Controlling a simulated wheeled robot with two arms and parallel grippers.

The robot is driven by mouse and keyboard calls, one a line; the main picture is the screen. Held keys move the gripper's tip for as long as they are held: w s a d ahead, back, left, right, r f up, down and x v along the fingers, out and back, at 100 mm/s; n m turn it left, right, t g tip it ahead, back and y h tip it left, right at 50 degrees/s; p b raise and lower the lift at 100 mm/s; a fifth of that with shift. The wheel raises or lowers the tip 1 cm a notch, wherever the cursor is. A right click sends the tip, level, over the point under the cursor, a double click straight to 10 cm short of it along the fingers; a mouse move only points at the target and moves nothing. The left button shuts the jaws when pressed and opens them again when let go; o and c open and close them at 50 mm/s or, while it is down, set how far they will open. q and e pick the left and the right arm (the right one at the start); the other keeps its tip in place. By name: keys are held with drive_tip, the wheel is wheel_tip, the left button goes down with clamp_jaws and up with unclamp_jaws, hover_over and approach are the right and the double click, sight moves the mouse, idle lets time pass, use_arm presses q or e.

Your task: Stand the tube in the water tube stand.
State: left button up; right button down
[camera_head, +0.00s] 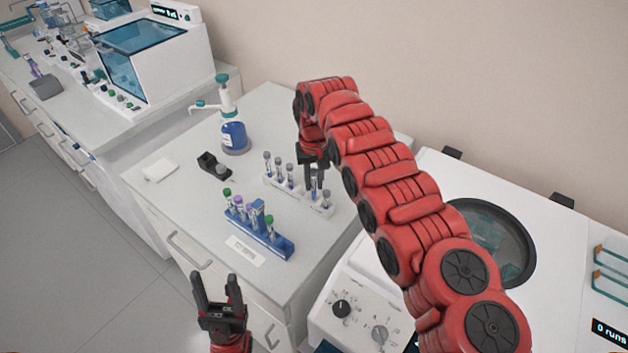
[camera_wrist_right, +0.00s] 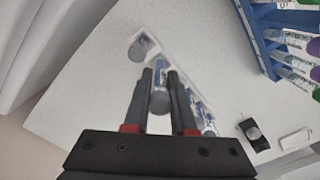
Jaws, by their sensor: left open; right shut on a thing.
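My right gripper (camera_head: 314,182) is shut on a grey-capped tube (camera_wrist_right: 160,101), over the right part of a white stand (camera_head: 322,210). The tube is in line with the stand's row; whether it is seated in a slot or just above is hidden by the fingers. Several other grey-capped tubes (camera_head: 279,170) stand upright in this white stand, one to the right of the gripper (camera_head: 326,196). I cannot tell from the pictures which stand is the water one. My left gripper (camera_head: 219,288) is open and empty, in front of the counter's near edge.
A blue rack (camera_head: 272,240) with purple- and green-capped tubes stands nearer, with a label card (camera_head: 245,251) before it. A centrifuge (camera_head: 430,190) stands at right.

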drive_tip(key=shift+f, duration=0.3)
drive_tip(key=shift+f+b, duration=0.4)
drive_tip(key=shift+b, duration=0.05)
drive_tip(key=c, duration=0.7)
unclamp_jaws()
drive_tip(key=shift+o, duration=0.2)
